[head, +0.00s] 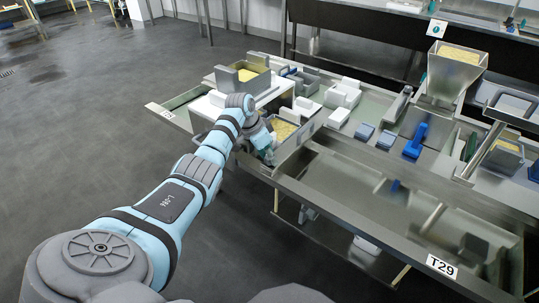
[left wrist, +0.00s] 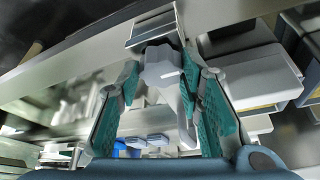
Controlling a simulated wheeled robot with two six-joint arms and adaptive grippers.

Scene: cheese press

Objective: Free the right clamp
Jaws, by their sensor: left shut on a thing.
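My left gripper (head: 264,147) reaches the near side of a metal mould box (head: 307,127) at the left part of the bench. In the left wrist view the teal fingers of the left gripper (left wrist: 168,82) are closed around a light grey clamp lever (left wrist: 163,70). The lever sits just below a metal bracket (left wrist: 153,25) on a pale rail. In the head view my gripper and forearm hide the clamp. Yellow curd (head: 284,130) shows in the box beside the gripper. My right gripper is not in view.
A second box with yellow curd (head: 248,74) stands higher behind the gripper. White blocks (head: 343,93) and blue pieces (head: 365,131) lie to the right. A blue handled tool (head: 415,140) and a steel hopper (head: 457,70) are further right. The floor at left is clear.

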